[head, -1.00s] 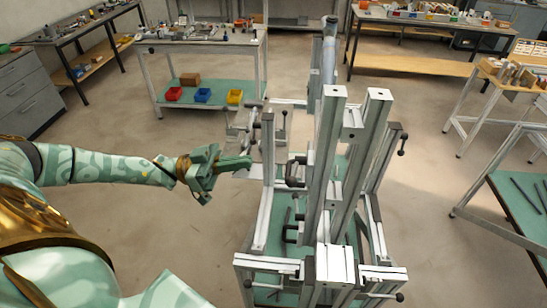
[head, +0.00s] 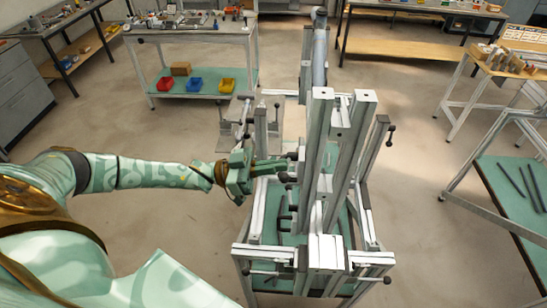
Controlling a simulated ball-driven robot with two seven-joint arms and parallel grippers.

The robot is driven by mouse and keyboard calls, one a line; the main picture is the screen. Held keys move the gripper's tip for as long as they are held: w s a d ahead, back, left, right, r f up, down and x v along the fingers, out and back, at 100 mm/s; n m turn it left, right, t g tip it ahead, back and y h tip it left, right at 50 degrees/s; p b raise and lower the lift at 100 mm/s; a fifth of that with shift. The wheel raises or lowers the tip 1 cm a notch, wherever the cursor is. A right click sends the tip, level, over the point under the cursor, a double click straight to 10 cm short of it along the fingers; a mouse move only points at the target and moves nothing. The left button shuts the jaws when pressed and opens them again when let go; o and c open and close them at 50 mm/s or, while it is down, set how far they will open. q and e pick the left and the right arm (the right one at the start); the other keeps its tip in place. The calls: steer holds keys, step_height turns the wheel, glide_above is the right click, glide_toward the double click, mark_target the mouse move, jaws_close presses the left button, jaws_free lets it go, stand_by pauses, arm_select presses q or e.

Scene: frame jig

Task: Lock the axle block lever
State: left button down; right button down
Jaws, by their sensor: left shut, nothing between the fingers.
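The frame jig (head: 325,250) stands in the middle of the head view, with upright aluminium posts on a green-topped base. Several dark clamp levers and handles show on it, one with a round knob (head: 389,129) on the right post. I cannot tell for certain which one is the axle block lever. My left gripper (head: 283,167) is shut and empty. Its fingers reach across the jig's left side, close to dark fittings (head: 290,178) beside the tall posts. I cannot tell whether they touch. My right gripper is not in view.
A bench (head: 205,83) with red, blue and yellow bins stands behind on the left. Another green-topped table (head: 515,195) with dark rods is at the right. Open floor lies around the jig. The short left post (head: 260,150) stands close to my left gripper.

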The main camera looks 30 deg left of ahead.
arm_select(q)
steer(key=shift+s+f+m+g+b, duration=0.2)
steer(key=shift+f+m+g+b, duration=0.1)
steer(key=shift+f+m+b, duration=0.55)
steer(key=shift+r, duration=0.15)
